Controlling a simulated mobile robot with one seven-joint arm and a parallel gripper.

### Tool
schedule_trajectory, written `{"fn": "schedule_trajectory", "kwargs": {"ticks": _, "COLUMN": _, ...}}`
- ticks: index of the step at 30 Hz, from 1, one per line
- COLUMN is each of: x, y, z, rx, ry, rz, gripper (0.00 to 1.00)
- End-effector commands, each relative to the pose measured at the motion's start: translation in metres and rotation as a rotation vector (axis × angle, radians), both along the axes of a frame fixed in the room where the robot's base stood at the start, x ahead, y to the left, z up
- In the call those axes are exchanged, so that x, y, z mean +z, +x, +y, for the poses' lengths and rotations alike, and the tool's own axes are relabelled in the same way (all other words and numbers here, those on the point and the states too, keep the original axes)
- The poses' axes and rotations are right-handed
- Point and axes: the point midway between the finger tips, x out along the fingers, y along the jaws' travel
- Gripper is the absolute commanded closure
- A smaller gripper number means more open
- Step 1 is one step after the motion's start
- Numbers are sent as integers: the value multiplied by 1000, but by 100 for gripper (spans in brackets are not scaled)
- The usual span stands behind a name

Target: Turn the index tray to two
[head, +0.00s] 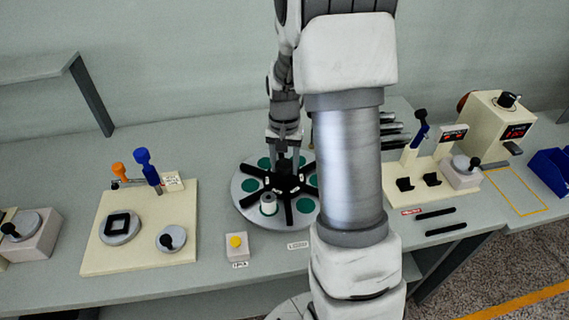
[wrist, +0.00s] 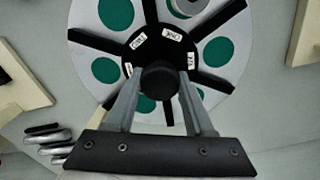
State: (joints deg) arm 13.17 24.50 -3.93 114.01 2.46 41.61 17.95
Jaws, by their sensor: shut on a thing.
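The index tray (head: 245,206) is a pale round disc with green circles, black spokes and a black hub, on the bench left of my arm in the head view. It fills the upper middle of the wrist view (wrist: 86,20). My gripper (head: 284,154) points down at the hub. Its two fingers are shut on the dark round centre knob (wrist: 159,79), seen in the wrist view. Small white labels (wrist: 172,33) ring the hub, too blurred to read surely. A pale spool (head: 268,205) sits on a green circle at the tray's front.
A yellow button on a box (head: 236,243) stands front left of the tray. A cream board (head: 115,257) with blue and orange handles is further left. Cream fixtures (head: 466,160) stand on the right.

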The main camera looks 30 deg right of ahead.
Motion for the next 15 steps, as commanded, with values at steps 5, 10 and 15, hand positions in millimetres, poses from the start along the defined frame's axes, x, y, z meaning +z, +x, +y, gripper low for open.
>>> {"fn": "schedule_trajectory", "kwargs": {"ticks": 5, "x": 2, "y": 1, "z": 0, "rx": -87, "ry": -1, "rz": -3, "gripper": 100}}
{"fn": "schedule_trajectory", "kwargs": {"ticks": 10, "x": 2, "y": 1, "z": 0, "rx": -174, "ry": -1, "rz": -3, "gripper": 100}}
{"fn": "schedule_trajectory", "kwargs": {"ticks": 15, "x": 2, "y": 1, "z": 0, "rx": -253, "ry": -1, "rz": -3, "gripper": 100}}
